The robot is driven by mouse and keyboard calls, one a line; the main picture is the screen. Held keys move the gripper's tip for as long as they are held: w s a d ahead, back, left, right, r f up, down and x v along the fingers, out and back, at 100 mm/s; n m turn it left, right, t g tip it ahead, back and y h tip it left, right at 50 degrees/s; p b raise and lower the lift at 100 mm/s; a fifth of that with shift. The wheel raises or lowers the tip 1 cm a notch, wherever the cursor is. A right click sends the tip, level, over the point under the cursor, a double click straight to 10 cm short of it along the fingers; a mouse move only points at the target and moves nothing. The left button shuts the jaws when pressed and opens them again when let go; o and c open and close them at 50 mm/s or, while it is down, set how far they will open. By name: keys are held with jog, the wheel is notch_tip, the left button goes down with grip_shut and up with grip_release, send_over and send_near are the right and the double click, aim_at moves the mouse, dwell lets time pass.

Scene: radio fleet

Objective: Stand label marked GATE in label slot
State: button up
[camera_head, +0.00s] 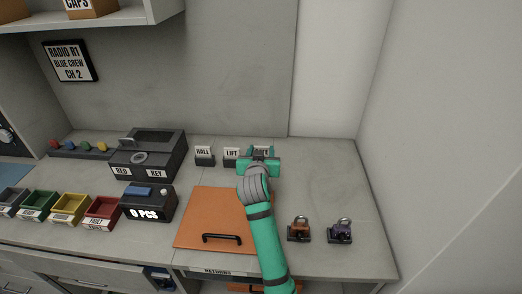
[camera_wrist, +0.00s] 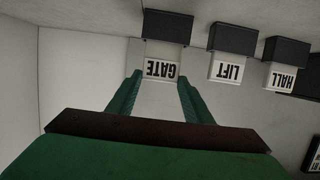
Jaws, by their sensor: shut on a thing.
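The white label marked GATE (camera_wrist: 161,70) is upside down in the wrist view, between the two fingertips of my gripper (camera_wrist: 159,79). My gripper is shut on it at its side edges.
Labels marked LIFT (camera_head: 231,153) and HALL (camera_head: 204,151) stand in black holders to the left. An orange panel with a black handle (camera_head: 221,238) lies in front. The counter right of my gripper is clear.

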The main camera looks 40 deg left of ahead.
jog(key=shift+f, duration=0.45)
jog(key=shift+r, duration=0.15)
jog(key=shift+r, duration=1.7)
dwell(0.5)
jog(key=shift+f, duration=1.6)
dwell(0.5)
jog(key=o, duration=1.1)
jog(key=shift+s+f, duration=0.1)
